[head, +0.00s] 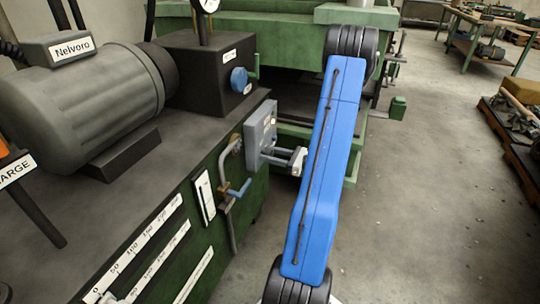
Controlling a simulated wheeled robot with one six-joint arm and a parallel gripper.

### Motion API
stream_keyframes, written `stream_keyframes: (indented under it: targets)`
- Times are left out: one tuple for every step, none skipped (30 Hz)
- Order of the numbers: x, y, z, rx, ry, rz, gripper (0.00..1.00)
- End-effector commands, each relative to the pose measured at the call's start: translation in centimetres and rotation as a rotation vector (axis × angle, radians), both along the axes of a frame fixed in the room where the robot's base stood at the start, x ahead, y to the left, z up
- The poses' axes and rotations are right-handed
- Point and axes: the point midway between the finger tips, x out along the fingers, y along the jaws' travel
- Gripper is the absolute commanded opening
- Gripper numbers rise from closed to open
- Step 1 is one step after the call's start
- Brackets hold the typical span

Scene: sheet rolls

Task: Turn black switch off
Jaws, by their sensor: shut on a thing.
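A grey switch box (262,126) is fixed to the side of the green machine cabinet, left of the middle in the head view. My gripper (272,154) reaches in from the right, at the lower right face of this box, partly behind my blue arm. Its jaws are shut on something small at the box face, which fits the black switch. The switch itself is hidden or too small to make out, so its position cannot be told.
A blue knob (239,80) sits on the dark block above the box. A pipe with a blue lever handle (239,189) runs just below left. A grey motor (85,100) stands on the cabinet (190,150). The floor (430,220) at right is clear.

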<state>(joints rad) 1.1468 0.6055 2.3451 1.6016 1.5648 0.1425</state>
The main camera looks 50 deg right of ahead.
Motion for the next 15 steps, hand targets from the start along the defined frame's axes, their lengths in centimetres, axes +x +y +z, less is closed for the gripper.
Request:
stream_keyframes:
  targets:
    - [-0.01, -0.02, 0.00, -0.035, -0.015, 0.000, 0.16]
    - [-0.01, -0.02, 0.00, -0.059, -0.024, 0.000, 0.16]
    - [-0.02, -0.02, 0.00, -0.092, -0.038, 0.000, 0.16]
    - [-0.02, -0.02, 0.00, -0.118, -0.049, 0.000, 0.16]
    - [-0.02, -0.02, 0.00, -0.144, -0.060, 0.000, 0.16]
    - [-0.02, -0.02, 0.00, -0.180, -0.075, 0.000, 0.16]
    - [-0.02, -0.02, 0.00, -0.206, -0.085, 0.000, 0.16]
    - [-0.02, -0.02, 0.00, -0.232, -0.096, 0.000, 0.16]
    - [-0.02, -0.02, 0.00, -0.268, -0.111, 0.000, 0.16]
    - [-0.02, -0.02, 0.00, -0.295, -0.122, 0.000, 0.16]
    - [-0.02, -0.02, 0.00, -0.321, -0.133, 0.000, 0.16]
    - [-0.02, -0.02, 0.00, -0.357, -0.148, 0.000, 0.16]
    - [-0.02, -0.02, 0.00, -0.382, -0.158, 0.000, 0.16]
    - [-0.03, -0.02, 0.00, -0.408, -0.169, 0.000, 0.16]
    - [-0.03, -0.02, 0.00, -0.444, -0.184, 0.000, 0.16]
